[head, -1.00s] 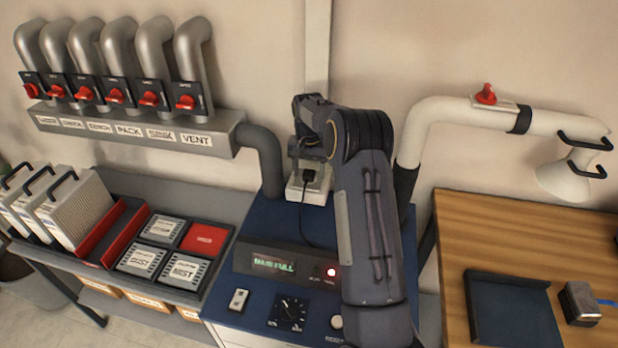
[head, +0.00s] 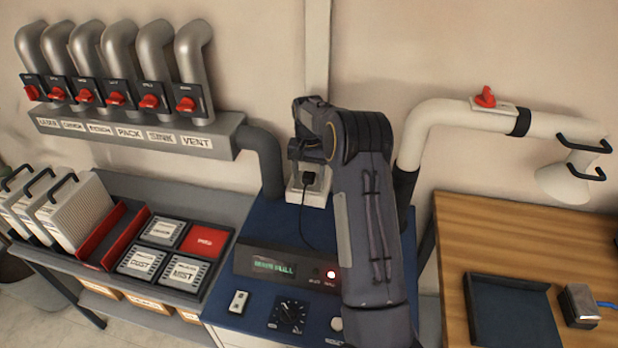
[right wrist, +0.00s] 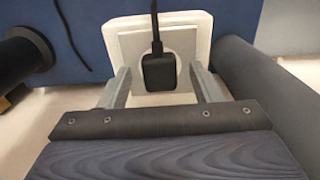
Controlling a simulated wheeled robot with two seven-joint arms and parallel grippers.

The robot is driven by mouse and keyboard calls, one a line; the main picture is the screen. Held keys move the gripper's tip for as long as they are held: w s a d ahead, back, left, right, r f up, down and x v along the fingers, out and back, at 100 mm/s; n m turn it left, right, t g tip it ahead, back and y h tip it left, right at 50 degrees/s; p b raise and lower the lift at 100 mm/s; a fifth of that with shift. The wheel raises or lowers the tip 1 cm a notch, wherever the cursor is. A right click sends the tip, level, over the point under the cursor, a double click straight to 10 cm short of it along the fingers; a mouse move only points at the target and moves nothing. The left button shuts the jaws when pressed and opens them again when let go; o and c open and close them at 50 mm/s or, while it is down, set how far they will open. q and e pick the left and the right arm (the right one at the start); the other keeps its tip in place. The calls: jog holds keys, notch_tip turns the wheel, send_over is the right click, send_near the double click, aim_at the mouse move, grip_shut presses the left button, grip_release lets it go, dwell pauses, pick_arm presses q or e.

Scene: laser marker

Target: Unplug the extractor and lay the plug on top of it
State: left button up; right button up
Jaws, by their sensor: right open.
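The blue extractor (head: 262,226) stands against the wall with a lit display and a red light on its front. Its black plug (head: 308,176) sits at the white wall socket (head: 296,196) behind the extractor, with a black cord (head: 301,222) running down over the top. In the right wrist view the plug (right wrist: 159,70) is in front of the socket plate (right wrist: 199,38). My right gripper (right wrist: 162,82) is open, with one finger on each side of the plug, apart from it. In the head view my right arm hides part of the extractor. My left gripper is out of view.
A grey duct manifold (head: 135,140) with red-handled valves is on the wall at left. A shelf holds white filters (head: 75,210) and a tray of labelled cartridges (head: 165,262). At right a white pipe (head: 440,112) runs above a wooden table (head: 500,225).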

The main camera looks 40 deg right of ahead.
aim_at(308, 175)
dwell(0.4)
grip_shut()
jog(key=shift+r, duration=0.15)
jog(key=shift+r+p, duration=2.4)
jog(key=shift+r, duration=0.5)
